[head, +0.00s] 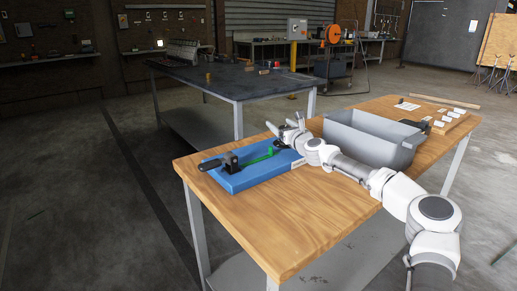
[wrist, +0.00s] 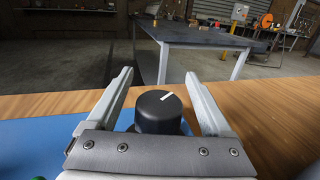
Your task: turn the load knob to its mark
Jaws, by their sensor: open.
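The black round knob (wrist: 158,112) with a white pointer line on its top stands between my gripper's two fingers in the wrist view. The white line runs toward the upper right. My gripper (wrist: 158,76) is open, with a gap visible on each side of the knob. The blue base plate (wrist: 70,128) lies under it. In the head view my gripper (head: 284,128) is over the right back part of the blue base plate (head: 245,181), and I cannot make out the knob there. I cannot see the mark for the knob in either view.
A black-handled fixture (head: 229,161) and a green bar (head: 262,157) sit on the plate left of my gripper. A grey bin (head: 370,140) stands to the right on the wooden table (head: 290,225). The table's front is clear. A dark workbench (head: 225,82) stands behind.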

